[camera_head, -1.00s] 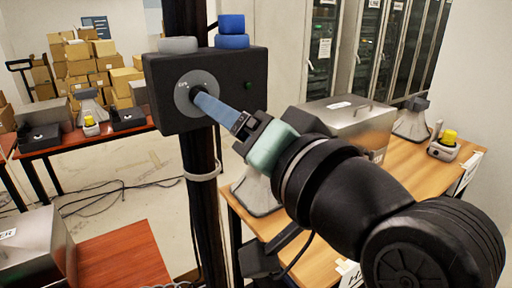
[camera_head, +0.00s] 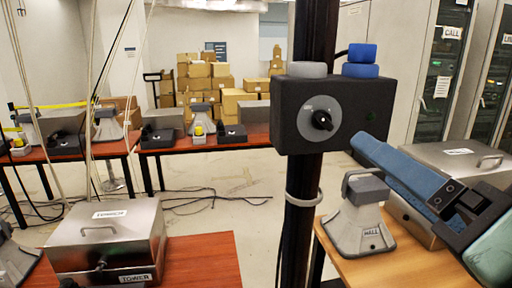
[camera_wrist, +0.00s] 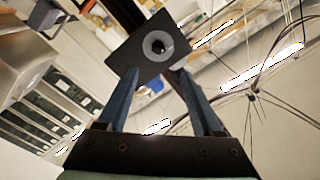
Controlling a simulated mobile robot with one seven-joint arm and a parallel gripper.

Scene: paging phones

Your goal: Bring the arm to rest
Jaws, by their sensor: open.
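My gripper (camera_head: 368,146) reaches in from the lower right of the head view, with blue fingers. In the wrist view my gripper (camera_wrist: 155,82) has its two blue fingers apart with nothing between them. A black control box (camera_head: 289,118) on a dark post stands to the left of the fingers. Its round grey dial with a black knob (camera_head: 322,120) faces me and is free of the fingers. The same box shows beyond the fingers in the wrist view (camera_wrist: 122,52).
The dark post (camera_head: 299,215) stands in the middle. A grey horn labelled HALL (camera_head: 358,222) and a metal case (camera_head: 450,160) stand on the right wooden table (camera_head: 412,268). A metal box labelled TOWER (camera_head: 107,238) is at lower left. Cardboard boxes (camera_head: 205,90) are at the back.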

